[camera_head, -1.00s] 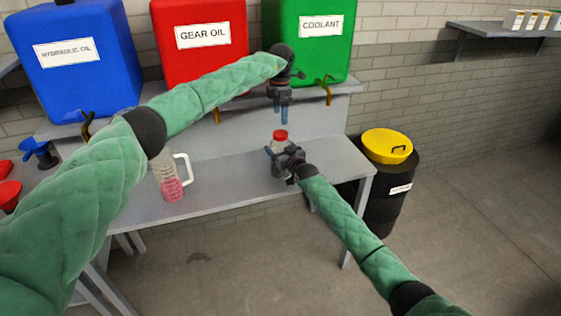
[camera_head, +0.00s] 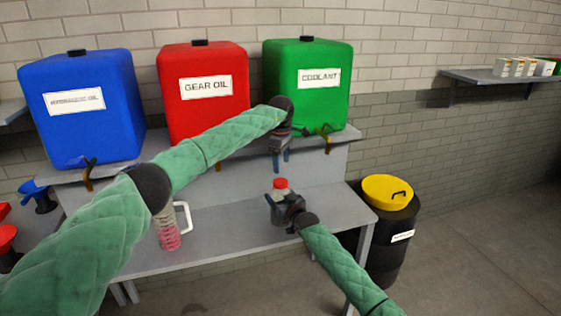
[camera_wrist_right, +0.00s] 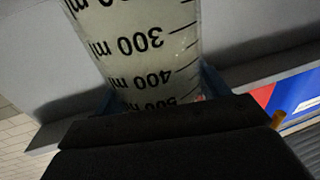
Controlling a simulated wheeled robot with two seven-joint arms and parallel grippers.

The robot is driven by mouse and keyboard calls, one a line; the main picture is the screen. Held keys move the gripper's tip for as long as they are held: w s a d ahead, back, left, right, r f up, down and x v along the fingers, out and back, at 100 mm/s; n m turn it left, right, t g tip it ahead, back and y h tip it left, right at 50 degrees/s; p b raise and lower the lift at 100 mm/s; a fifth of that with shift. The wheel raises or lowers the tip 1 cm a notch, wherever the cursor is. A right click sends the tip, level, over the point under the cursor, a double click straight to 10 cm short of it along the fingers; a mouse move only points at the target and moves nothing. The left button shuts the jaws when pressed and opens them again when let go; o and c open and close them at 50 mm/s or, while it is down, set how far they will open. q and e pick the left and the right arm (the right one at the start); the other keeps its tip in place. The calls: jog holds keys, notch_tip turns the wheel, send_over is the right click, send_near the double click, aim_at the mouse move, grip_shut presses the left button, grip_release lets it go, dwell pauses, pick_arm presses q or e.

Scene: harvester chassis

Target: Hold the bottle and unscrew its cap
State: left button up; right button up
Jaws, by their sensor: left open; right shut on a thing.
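The bottle (camera_head: 278,197) stands upright on the grey bench with a red cap (camera_head: 280,184) on top. In the right wrist view the bottle (camera_wrist_right: 150,45) is large and clear, with black ml markings. My right gripper (camera_head: 273,205) is shut around the bottle's body from the front right. My left gripper (camera_head: 280,160) is open and points down above the red cap, with a gap between its fingertips and the cap. The bottle's lower part is partly hidden by my right gripper.
A jug of pink liquid (camera_head: 168,230) with a white handle stands on the bench (camera_head: 225,232) to the left. Blue, red and green (camera_head: 308,90) tanks with taps sit on the raised shelf behind. A black drum with a yellow lid (camera_head: 387,190) stands right of the bench.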

aim_at(280, 181)
pick_arm(q)
jog(key=m, duration=0.4)
jog(key=shift+a+r, duration=0.1)
jog(key=shift+a, duration=0.05)
jog(key=m, duration=0.5)
jog(key=shift+m, duration=0.3)
jog(key=shift+f, duration=4.05)
jog(key=c, duration=1)
